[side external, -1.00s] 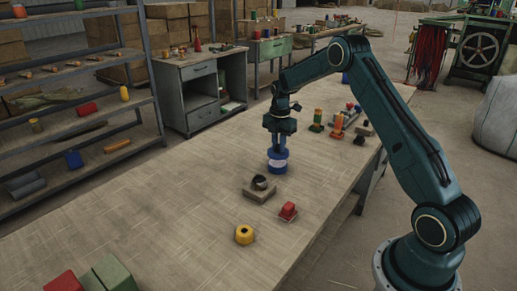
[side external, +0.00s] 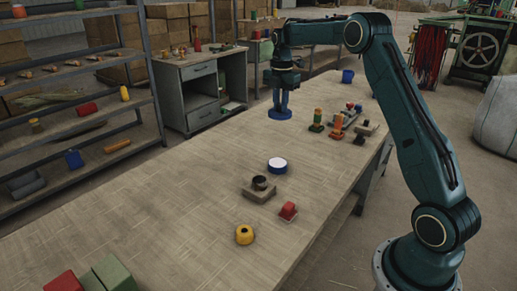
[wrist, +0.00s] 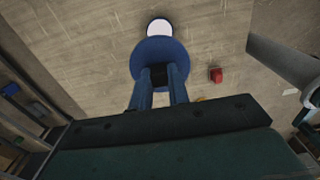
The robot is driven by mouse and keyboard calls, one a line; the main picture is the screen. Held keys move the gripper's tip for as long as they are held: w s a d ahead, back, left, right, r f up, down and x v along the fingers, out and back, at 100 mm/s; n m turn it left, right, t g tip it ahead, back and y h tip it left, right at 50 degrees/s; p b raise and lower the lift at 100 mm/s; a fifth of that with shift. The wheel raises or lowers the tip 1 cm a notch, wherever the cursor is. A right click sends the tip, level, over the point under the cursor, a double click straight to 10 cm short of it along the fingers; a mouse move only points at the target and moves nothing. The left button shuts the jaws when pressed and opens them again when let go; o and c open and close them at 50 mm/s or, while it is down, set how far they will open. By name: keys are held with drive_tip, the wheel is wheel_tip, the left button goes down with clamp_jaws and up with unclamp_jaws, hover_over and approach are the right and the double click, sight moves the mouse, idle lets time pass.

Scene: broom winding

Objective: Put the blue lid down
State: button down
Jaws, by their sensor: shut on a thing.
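My gripper (side external: 281,107) points down over the far part of the table. Its blue fingers are shut on the blue lid (side external: 279,115), a flat round disc. In the wrist view the lid (wrist: 160,48) lies flat across the fingertips, with a dark piece between the fingers that is probably its knob. The lid is at or just above the table top; I cannot tell if it touches. The round blue container with a white top (side external: 277,165) stands on the table, apart from the lid and nearer the camera. Its white top (wrist: 158,28) is partly hidden behind the lid in the wrist view.
A dark ring on a brown block (side external: 260,189), a red block (side external: 288,211) and a yellow roll (side external: 244,235) sit nearer. Several coloured pieces (side external: 337,122) stand right of the lid, and a blue cup (side external: 347,76) is farther back. The table left of the lid is bare.

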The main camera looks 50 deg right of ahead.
drive_tip(key=shift+s, duration=0.15)
idle(0.5)
drive_tip(key=shift+s+d, duration=0.2)
drive_tip(key=shift+s, duration=0.3)
drive_tip(key=s+f, duration=0.1)
drive_tip(key=s, duration=1.2)
drive_tip(key=shift+s+d+f, duration=0.3)
drive_tip(key=shift+s+f, duration=0.1)
drive_tip(key=shift+f, duration=0.1)
wheel_tip(320, 180, down, 20)
drive_tip(key=shift+r, duration=0.1)
idle(0.3)
